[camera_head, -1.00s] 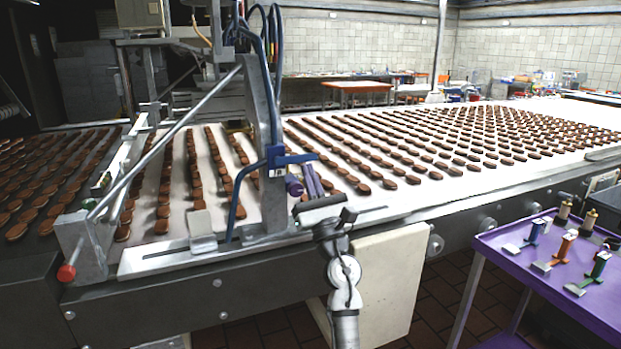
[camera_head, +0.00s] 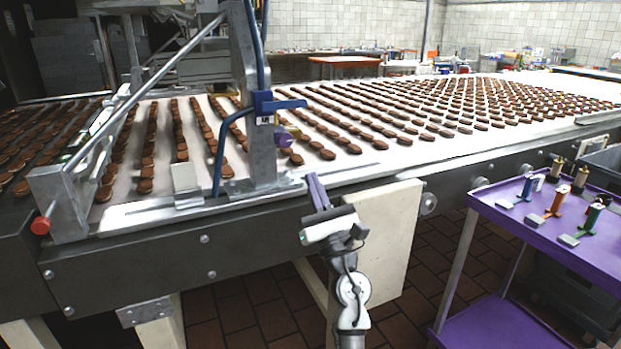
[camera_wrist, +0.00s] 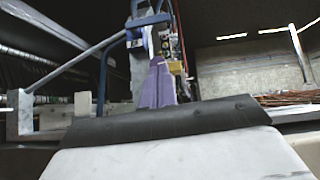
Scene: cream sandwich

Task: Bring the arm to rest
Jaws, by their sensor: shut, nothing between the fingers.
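My gripper (camera_head: 313,180) has purple fingers, which are shut with nothing between them. It stands in front of the conveyor's near edge, at the end of my arm, and points up and away. In the wrist view the closed purple fingers (camera_wrist: 157,84) show at the middle, beyond a dark bar and white housing. The blue clamp piece (camera_head: 270,105) sits on the grey metal post (camera_head: 255,150) behind and left of my gripper, apart from it.
The conveyor belt (camera_head: 400,150) carries rows of brown cream sandwiches. A purple cart (camera_head: 530,226) at the right bears blue (camera_head: 527,188), orange (camera_head: 556,203) and green (camera_head: 592,219) tools. A cream panel (camera_head: 385,240) stands close behind my arm. Tiled floor shows between panel and cart.

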